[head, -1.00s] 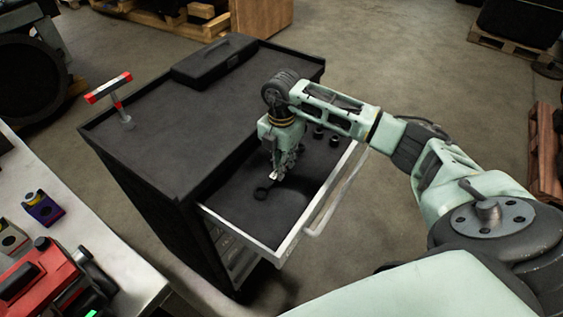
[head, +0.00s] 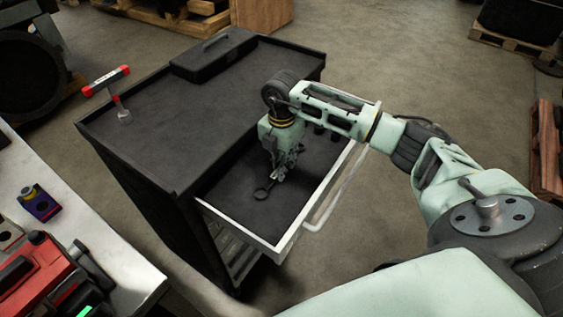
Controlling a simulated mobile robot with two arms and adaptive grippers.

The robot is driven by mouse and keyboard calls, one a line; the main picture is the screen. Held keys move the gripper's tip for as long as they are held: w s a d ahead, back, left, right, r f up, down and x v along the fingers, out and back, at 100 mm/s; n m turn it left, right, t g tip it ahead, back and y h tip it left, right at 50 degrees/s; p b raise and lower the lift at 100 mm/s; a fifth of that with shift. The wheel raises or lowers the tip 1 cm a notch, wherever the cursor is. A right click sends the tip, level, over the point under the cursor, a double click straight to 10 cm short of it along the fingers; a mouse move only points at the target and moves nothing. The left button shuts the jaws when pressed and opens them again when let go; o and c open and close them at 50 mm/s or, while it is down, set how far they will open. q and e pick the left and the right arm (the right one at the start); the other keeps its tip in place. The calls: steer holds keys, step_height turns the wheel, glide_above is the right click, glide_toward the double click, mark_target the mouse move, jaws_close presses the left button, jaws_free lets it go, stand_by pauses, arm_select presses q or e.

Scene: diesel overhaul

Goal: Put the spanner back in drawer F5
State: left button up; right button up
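No drawer label is readable. My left gripper is out of view.
Dark round pieces (head: 319,128) sit at the drawer's right end, partly behind my arm. A white bench (head: 95,235) with red equipment stands at left.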

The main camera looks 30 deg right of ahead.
steer(key=o, duration=0.4)
steer(key=shift+c, duration=0.2)
